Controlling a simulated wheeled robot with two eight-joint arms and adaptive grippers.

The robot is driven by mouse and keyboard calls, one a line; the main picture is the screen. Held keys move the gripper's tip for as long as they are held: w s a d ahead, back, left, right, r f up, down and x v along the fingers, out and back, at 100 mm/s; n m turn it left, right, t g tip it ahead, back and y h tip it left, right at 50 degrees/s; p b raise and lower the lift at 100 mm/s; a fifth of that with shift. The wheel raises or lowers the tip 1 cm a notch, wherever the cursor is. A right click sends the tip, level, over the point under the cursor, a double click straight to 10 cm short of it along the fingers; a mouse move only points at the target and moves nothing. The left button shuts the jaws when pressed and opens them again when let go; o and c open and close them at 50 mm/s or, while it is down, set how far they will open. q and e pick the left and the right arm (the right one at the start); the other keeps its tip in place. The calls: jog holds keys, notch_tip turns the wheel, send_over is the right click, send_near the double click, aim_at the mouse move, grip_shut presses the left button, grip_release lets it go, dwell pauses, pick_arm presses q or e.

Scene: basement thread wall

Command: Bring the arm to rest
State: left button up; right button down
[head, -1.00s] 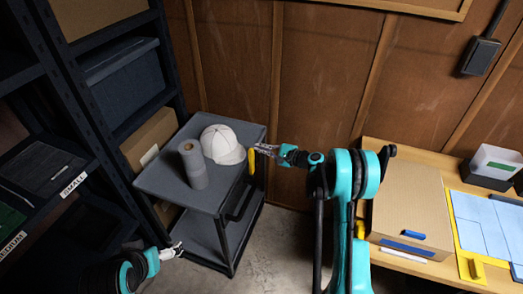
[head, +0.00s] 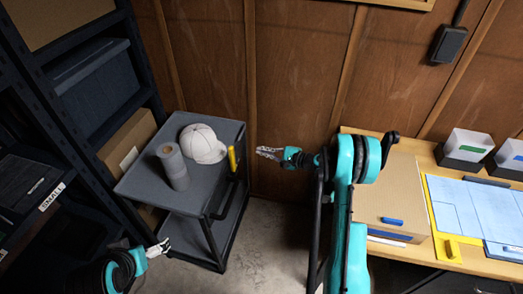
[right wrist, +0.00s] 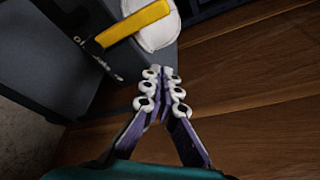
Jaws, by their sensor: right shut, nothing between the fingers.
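My right arm stretches up the middle of the head view. Its gripper (head: 268,152) is shut and empty, held in front of the wooden wall to the right of the cart. It is apart from the yellow-handled item (head: 232,158) at the cart's right edge. In the right wrist view the fingertips (right wrist: 163,88) meet with nothing between them, and the yellow item (right wrist: 135,22) is beyond them at upper left. My left gripper (head: 160,247) is low at the left, near the cart's lower shelf; it is too small to tell whether it is open.
The grey cart (head: 142,188) carries a white cap (head: 203,143) and a grey roll (head: 173,168). Dark shelving (head: 75,120) stands at left. A workbench (head: 425,150) at right holds a cardboard box (head: 385,195), blue sheets (head: 480,215) and bins (head: 467,148). Bare floor (head: 270,235) lies between.

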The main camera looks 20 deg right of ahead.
jog(key=s+a+r+n+g+h, duration=0.4)
jog(key=s+a+r+n, duration=0.3)
jog(key=s+a+r, duration=0.4)
jog(key=s+d+r+n+h, duration=0.1)
jog(key=s+n+h, duration=0.2)
jog(key=s, duration=0.8)
jog(key=s+d+r+n+h, duration=0.1)
jog(key=s+d+n+h, duration=0.1)
jog(key=s+n, duration=0.5)
jog(key=s+h, duration=0.1)
jog(key=s, duration=0.3)
jog(key=shift+s+r+g, duration=0.25)
jog(key=shift+r+g, duration=0.05)
jog(key=shift+r, duration=0.1)
